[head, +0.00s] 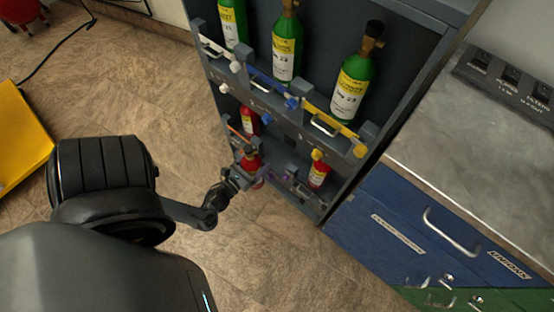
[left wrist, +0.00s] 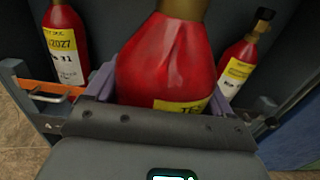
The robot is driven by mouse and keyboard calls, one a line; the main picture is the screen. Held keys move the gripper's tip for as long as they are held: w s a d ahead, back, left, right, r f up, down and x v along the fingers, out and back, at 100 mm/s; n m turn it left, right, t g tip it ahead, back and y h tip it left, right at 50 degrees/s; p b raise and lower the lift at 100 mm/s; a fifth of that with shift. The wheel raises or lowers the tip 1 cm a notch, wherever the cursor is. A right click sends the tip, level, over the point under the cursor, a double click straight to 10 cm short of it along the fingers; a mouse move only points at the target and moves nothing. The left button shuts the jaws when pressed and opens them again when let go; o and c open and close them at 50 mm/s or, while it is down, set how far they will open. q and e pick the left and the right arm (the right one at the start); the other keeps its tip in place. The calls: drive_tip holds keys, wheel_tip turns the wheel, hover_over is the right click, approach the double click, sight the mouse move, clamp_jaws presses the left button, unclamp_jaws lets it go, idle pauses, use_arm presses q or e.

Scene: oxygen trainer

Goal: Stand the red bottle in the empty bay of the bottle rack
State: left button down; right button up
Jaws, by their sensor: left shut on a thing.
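My left gripper (head: 243,178) is shut on a red bottle (head: 251,160) at the lower shelf of the grey bottle rack (head: 222,98). In the left wrist view the held red bottle (left wrist: 165,60) fills the middle, with a finger at each side. It looks roughly upright, and its base is hidden. It is at the middle bay, between a left red bottle (head: 249,121) and a right red bottle (head: 319,170). Those two also stand at either side in the left wrist view. I cannot tell whether the held bottle touches the shelf floor. My right gripper is out of view.
Several green bottles (head: 286,50) stand on the upper shelf behind white, blue and yellow latch bars (head: 335,122). An orange bar (left wrist: 52,89) is beside the left red bottle. A blue drawer cabinet (head: 400,225) adjoins the rack at right. Tiled floor (head: 150,80) is open at left.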

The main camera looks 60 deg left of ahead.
use_arm(q)
drive_tip(key=f+b+x, duration=0.1)
drive_tip(key=b+x, duration=0.4)
drive_tip(key=x, duration=0.4)
drive_tip(key=f+b+x, duration=0.2)
drive_tip(key=b+x, duration=0.3)
drive_tip(key=x, duration=0.4)
drive_tip(key=shift+f, duration=0.25)
drive_tip(key=shift+w+a, duration=0.1)
drive_tip(key=shift+a, duration=0.05)
drive_tip(key=shift+c, duration=1.5)
unclamp_jaws()
drive_tip(key=shift+f, duration=0.3)
drive_tip(key=o, duration=0.3)
